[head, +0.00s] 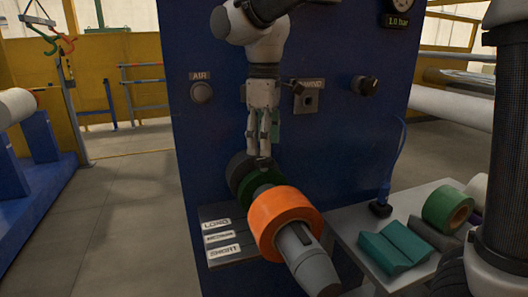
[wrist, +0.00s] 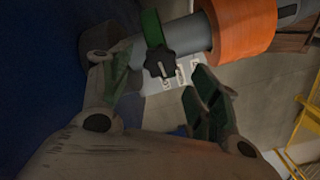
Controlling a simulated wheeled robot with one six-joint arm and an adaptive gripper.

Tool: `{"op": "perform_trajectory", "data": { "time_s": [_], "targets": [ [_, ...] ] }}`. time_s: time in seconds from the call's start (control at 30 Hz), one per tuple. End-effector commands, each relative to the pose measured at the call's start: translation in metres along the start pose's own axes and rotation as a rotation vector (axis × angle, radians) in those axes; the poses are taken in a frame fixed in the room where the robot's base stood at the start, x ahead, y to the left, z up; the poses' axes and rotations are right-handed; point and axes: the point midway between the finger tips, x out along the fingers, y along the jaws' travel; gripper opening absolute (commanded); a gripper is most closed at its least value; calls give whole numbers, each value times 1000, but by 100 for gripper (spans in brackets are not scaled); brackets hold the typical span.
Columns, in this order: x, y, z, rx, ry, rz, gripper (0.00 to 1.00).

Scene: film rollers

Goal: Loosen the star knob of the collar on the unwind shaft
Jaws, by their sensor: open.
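The star knob is black and lobed; in the wrist view the star knob (wrist: 160,64) shows between my open fingers, apart from both as far as I can see. The green collar (wrist: 152,28) sits around the grey unwind shaft (wrist: 184,36). In the head view the collar (head: 246,180) is behind the orange roll (head: 282,222) on the shaft (head: 308,262). My gripper (head: 260,150) points down just above the collar, open and empty. In the head view its fingertips partly hide the knob; contact cannot be told there. The orange roll (wrist: 240,27) also shows in the wrist view.
The blue machine panel (head: 330,140) stands close behind the shaft, with knobs and an AIR button (head: 202,92). A stepped block (head: 222,245) labelled LONG and SHORT is below left. A grey table (head: 345,228) at right holds a teal block (head: 395,247) and rolls.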

Motion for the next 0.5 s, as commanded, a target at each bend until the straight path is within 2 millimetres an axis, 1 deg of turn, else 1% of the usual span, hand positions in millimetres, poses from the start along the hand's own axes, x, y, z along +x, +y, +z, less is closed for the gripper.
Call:
{"op": "perform_trajectory", "data": {
  "time_s": [0.03, 0.1, 0.23, 0.3, 0.4, 0.5],
  "targets": [
    [-13, 1, -1, 0, 5, 3, 62],
    [-30, 0, 0, 0, 4, 2, 62],
    [-56, 0, -1, 0, 4, 2, 62],
    [-67, 0, -1, 0, 3, 1, 62],
    [-78, 0, 0, 0, 2, 1, 62],
    [-83, 0, 0, 0, 0, 0, 62]
  ]
}}
